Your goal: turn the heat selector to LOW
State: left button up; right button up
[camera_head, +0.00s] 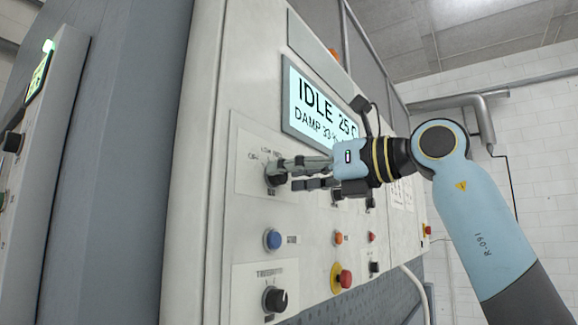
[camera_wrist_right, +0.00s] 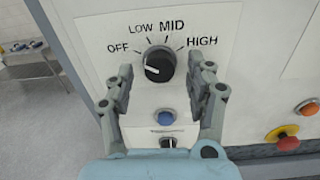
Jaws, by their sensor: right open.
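The heat selector is a round black knob (camera_wrist_right: 159,64) on a white plate marked OFF, LOW, MID and HIGH. Its white mark sits at the lower left of its face, nearest the OFF side. In the head view the knob (camera_head: 273,176) is partly hidden behind my fingers. My right gripper (camera_wrist_right: 166,74) is open, with one finger on each side of the knob in the wrist view. Gaps show between fingers and knob there. In the head view my right gripper (camera_head: 285,175) reaches the panel from the right. My left gripper is out of view.
A screen (camera_head: 318,112) reading IDLE is above the knob. Below are a blue button (camera_head: 272,239), another black knob (camera_head: 275,299) and a red emergency button (camera_head: 344,278). A grey pipe (camera_head: 452,103) runs along the wall at right.

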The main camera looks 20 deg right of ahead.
jog(key=shift+w+a, duration=0.3)
jog(key=shift+w, duration=0.05)
grip_shut()
jog(key=shift+m+p, duration=3)
jog(key=shift+m, duration=1)
